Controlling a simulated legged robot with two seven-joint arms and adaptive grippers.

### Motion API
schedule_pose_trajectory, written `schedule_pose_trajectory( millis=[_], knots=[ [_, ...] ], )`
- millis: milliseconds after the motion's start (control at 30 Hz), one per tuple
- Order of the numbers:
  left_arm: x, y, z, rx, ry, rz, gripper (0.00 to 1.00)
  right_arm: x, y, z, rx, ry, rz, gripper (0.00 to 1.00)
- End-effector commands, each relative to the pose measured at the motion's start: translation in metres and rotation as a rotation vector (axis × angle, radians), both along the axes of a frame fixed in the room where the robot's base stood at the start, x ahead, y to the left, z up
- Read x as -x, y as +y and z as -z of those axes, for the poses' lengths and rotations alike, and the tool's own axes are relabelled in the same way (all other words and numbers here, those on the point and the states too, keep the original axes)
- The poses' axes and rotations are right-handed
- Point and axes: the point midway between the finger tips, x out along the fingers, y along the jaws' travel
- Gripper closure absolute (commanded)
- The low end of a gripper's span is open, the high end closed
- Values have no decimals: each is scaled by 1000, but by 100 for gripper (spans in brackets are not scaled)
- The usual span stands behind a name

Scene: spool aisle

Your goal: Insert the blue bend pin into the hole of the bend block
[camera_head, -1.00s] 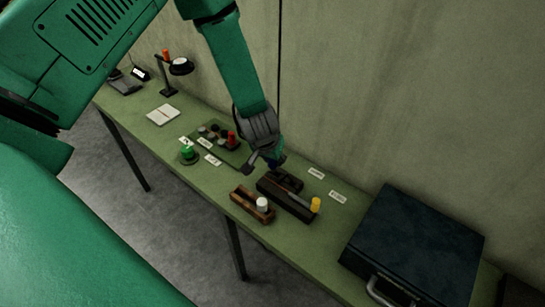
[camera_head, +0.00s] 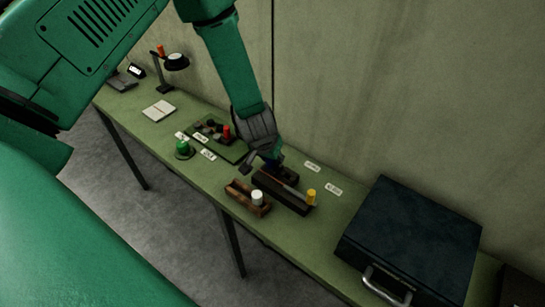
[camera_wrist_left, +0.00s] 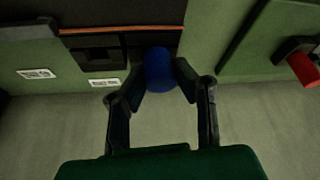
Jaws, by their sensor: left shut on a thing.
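My left gripper (camera_head: 266,161) is shut on the blue bend pin (camera_wrist_left: 159,70), which shows as a rounded blue end between the fingers in the left wrist view. A dark block (camera_head: 290,174), which looks like the bend block, lies under and beside the fingertips. In the wrist view this block (camera_wrist_left: 101,67) has a square dark recess left of the pin. The pin is over or against the block's edge; I cannot tell whether it is in a hole. My right gripper is not in view.
A long dark block (camera_head: 292,204) with a yellow pin (camera_head: 311,197) lies in front. A brown holder (camera_head: 239,193) carries a white pin (camera_head: 257,198). A green board with a red pin (camera_head: 226,132) is left, a dark case (camera_head: 411,232) right. The wall is close behind.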

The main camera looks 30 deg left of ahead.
Motion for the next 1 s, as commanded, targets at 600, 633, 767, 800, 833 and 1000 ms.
schedule_pose_trajectory(
  millis=[600, 633, 767, 800, 833, 1000],
  knots=[
    [1, -1, 1, -1, -1, 1, 52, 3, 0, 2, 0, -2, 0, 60],
    [2, -1, -2, -1, -1, 2, 52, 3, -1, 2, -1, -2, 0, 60],
    [8, -3, -20, 0, -3, 2, 52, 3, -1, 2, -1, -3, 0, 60],
    [11, -4, -27, 0, -3, 2, 52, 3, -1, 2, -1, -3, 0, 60],
    [13, -4, -34, -2, -4, 3, 52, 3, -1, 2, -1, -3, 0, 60],
    [27, -4, -67, 1, -3, 2, 52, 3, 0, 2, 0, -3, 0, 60]
  ],
)
